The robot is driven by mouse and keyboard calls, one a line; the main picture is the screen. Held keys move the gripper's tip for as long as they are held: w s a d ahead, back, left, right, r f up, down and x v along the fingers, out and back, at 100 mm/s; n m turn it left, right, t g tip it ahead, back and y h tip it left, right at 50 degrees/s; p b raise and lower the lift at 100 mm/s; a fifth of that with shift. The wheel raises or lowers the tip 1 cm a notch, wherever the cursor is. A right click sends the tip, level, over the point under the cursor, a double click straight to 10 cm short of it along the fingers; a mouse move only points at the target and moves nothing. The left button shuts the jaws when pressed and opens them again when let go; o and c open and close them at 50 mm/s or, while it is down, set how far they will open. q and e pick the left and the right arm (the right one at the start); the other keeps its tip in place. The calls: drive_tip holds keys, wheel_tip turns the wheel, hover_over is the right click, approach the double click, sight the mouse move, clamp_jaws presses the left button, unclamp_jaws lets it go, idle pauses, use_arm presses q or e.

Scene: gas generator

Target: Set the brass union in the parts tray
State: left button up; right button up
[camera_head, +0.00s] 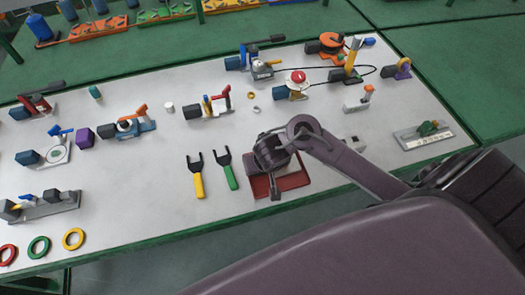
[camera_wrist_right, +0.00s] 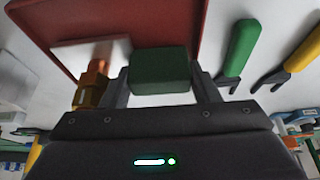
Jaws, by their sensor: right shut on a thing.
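The red parts tray (camera_head: 293,180) lies near the front edge of the white table. It also fills the upper left of the right wrist view (camera_wrist_right: 185,25). My right gripper (camera_head: 268,158) is over the tray's left part and hides some of it. In the right wrist view, its fingers (camera_wrist_right: 160,85) are shut on a dark green block (camera_wrist_right: 160,68). A brass-coloured hex fitting with a copper neck, seemingly the brass union (camera_wrist_right: 91,84), shows just left of the fingers, by a white plate (camera_wrist_right: 85,50). I cannot tell whether it joins the block. My left gripper is not in view.
A green-handled fork tool (camera_head: 228,170) and a yellow-handled one (camera_head: 197,178) lie left of the tray. A grey stand with an orange-topped post (camera_head: 359,103) is behind it. A plate with a green part (camera_head: 425,134) stands at right.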

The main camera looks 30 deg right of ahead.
drive_tip(key=shift+f, duration=0.15)
drive_tip(key=o, duration=1.3)
drive_tip(key=shift+r, duration=0.3)
drive_tip(key=p+v, duration=0.9)
drive_tip(key=v, duration=0.2)
drive_tip(key=shift+s+r, duration=0.2)
drive_tip(key=shift+r, duration=0.2)
